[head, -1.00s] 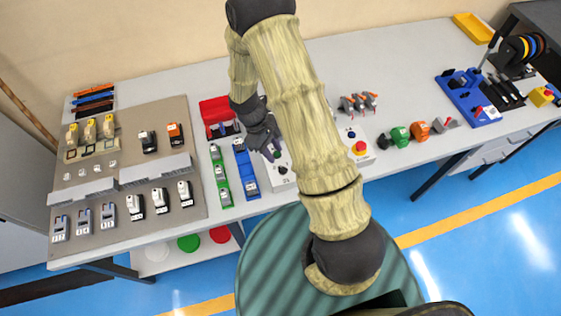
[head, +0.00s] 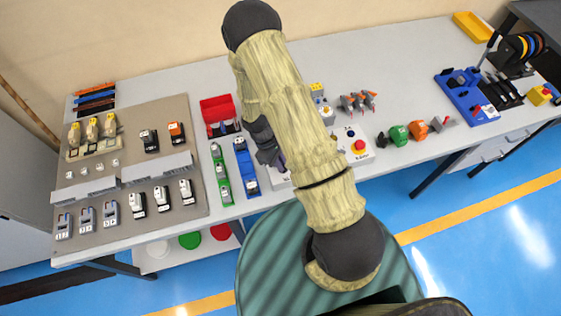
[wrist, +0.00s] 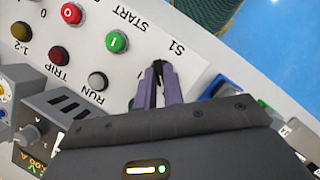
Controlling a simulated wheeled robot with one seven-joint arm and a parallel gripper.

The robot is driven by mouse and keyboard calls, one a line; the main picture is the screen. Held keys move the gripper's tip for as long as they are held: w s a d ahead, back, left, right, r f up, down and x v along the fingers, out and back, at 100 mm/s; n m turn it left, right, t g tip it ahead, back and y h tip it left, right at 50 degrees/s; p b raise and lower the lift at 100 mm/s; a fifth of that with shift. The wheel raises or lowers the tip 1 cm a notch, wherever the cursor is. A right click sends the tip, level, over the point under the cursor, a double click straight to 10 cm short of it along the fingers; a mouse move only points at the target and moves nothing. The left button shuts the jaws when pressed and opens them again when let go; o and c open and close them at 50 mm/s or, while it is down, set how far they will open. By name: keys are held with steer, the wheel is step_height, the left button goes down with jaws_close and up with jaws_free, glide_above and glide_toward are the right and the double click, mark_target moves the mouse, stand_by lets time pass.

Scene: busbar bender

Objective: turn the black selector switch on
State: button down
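The black selector switch (wrist: 158,66) shows only as a small dark shape at my fingertips in the wrist view, beside the S1 label. My fingers hide most of it, so which way its handle points cannot be seen. My gripper (wrist: 159,74) has two purple fingers close together, with a narrow gap between them and their tips at the switch. Whether they press on it is not clear. In the head view, my gripper (head: 279,163) is over the control panel (head: 280,182), and my arm hides the switch.
The wrist view shows a green START button (wrist: 117,42), a red button (wrist: 71,13), a TRIP lamp (wrist: 75,55) and a RUN lamp (wrist: 97,81) close by. A red emergency stop (head: 359,146) sits to the right.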

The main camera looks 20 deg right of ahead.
steer(key=shift+m, duration=0.4)
steer(key=m, duration=0.2)
steer(key=m+g+y+b, duration=0.1)
steer(key=m, duration=0.1)
steer(key=shift+w+d+y, duration=0.15)
steer(key=shift+d+y, duration=0.05)
steer(key=shift+y, duration=0.1)
steer(key=m+y, duration=0.1)
steer(key=m, duration=0.1)
steer(key=m+b, duration=0.1)
steer(key=m, duration=0.1)
steer(key=shift+d+m+y, duration=0.15)
steer(key=shift+m+y, duration=0.15)
steer(key=shift+y, duration=0.1)
steer(key=m, duration=0.2)
steer(key=m+y+b, duration=0.1)
steer(key=m, duration=0.1)
steer(key=shift+d+m+y+b, duration=0.2)
steer(key=shift+m+y+b, duration=0.1)
steer(key=shift+d+m+t+y+b, duration=0.1)
steer(key=shift+m+t+y+b, duration=0.5)
steer(key=shift+m, duration=1.4)
steer(key=c, duration=1.5)
jaws_free()
